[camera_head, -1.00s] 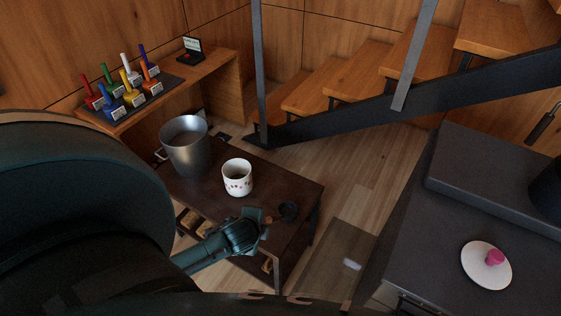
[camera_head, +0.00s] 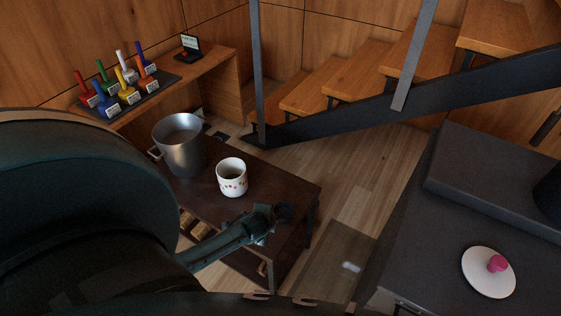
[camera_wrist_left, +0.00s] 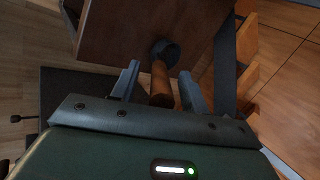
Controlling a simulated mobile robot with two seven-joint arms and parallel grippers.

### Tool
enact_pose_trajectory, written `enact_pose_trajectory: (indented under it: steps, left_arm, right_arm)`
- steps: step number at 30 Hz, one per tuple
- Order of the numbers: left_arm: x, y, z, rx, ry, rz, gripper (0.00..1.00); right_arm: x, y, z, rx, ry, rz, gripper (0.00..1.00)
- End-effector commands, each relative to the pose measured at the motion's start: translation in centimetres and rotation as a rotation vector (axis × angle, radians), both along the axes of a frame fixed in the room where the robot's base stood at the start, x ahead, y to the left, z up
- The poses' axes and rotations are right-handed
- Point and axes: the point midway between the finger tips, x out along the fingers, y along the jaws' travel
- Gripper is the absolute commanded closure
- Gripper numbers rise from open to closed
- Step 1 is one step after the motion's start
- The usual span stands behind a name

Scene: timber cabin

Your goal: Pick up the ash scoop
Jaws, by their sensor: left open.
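The ash scoop lies on the dark brown low table (camera_head: 290,183), near its right end. Its dark round head (camera_head: 285,210) shows just beyond my left gripper (camera_head: 270,215) in the head view. In the left wrist view, its wooden handle (camera_wrist_left: 160,86) lies between the two fingers of my left gripper (camera_wrist_left: 160,80), and its dark head (camera_wrist_left: 165,52) is past the fingertips. The fingers are open, with a gap on each side of the handle. In the head view the gripper mostly hides the handle. My right gripper is not in view.
A white patterned mug (camera_head: 231,179) and a metal bucket (camera_head: 180,146) stand on the same table, left of the scoop. A dark counter (camera_head: 420,230) with a white plate (camera_head: 480,277) is at the right. Stairs (camera_head: 370,75) rise behind.

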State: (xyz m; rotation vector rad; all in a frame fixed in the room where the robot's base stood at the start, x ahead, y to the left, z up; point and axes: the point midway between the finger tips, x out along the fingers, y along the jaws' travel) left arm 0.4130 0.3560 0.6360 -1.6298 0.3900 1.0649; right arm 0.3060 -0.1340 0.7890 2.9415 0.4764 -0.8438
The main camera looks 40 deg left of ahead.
Motion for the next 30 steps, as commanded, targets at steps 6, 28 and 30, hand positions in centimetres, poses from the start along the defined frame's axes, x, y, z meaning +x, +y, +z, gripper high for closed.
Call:
enact_pose_trajectory:
  steps: [6, 28, 30]
  left_arm:
    - [0.00, -0.03, 0.05, -0.001, 0.000, -0.001, 0.59]
    - [0.06, 0.00, 0.18, 0.000, -0.002, -0.001, 1.00]
    - [0.09, 0.02, 0.52, 0.000, -0.004, -0.001, 1.00]
  right_arm:
    - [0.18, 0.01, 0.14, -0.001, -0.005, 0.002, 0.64]
    - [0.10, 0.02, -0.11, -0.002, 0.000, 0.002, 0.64]
    - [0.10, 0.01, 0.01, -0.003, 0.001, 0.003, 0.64]
